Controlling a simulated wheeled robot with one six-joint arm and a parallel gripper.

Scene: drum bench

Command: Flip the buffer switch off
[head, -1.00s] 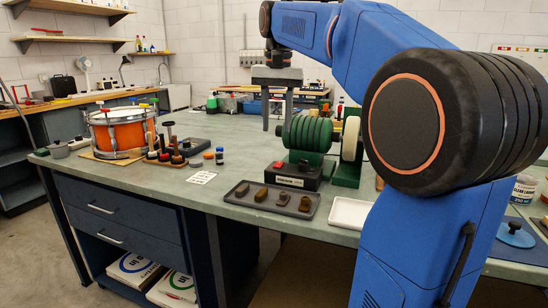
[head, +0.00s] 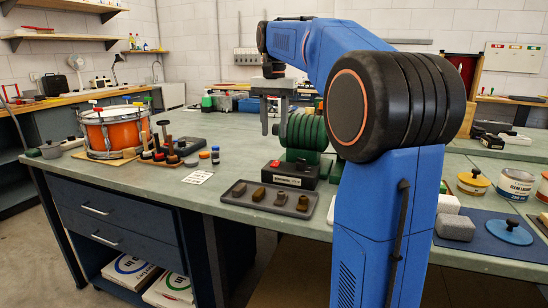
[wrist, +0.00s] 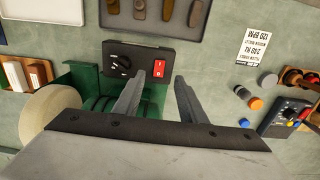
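The buffer (head: 305,130) is a green machine with ribbed green wheels, standing on the bench past the switch box. The black switch box (head: 290,175) sits in front of it with a red switch (head: 276,163) on top. In the wrist view the box (wrist: 122,60) carries a dark knob (wrist: 118,64) and the red rocker switch (wrist: 160,69) with white marks. My gripper (head: 274,126) is open and empty, pointing down above the bench near the buffer. In the wrist view its fingertips (wrist: 159,82) straddle the line of the red switch, apart from it. Which side is pressed cannot be told.
A dark tray (head: 268,207) with several brown blocks lies in front of the box. An orange drum (head: 113,132), tools and a white card (head: 197,177) are to the left. Cans (head: 515,184) and a blue mat (head: 468,240) are at right.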

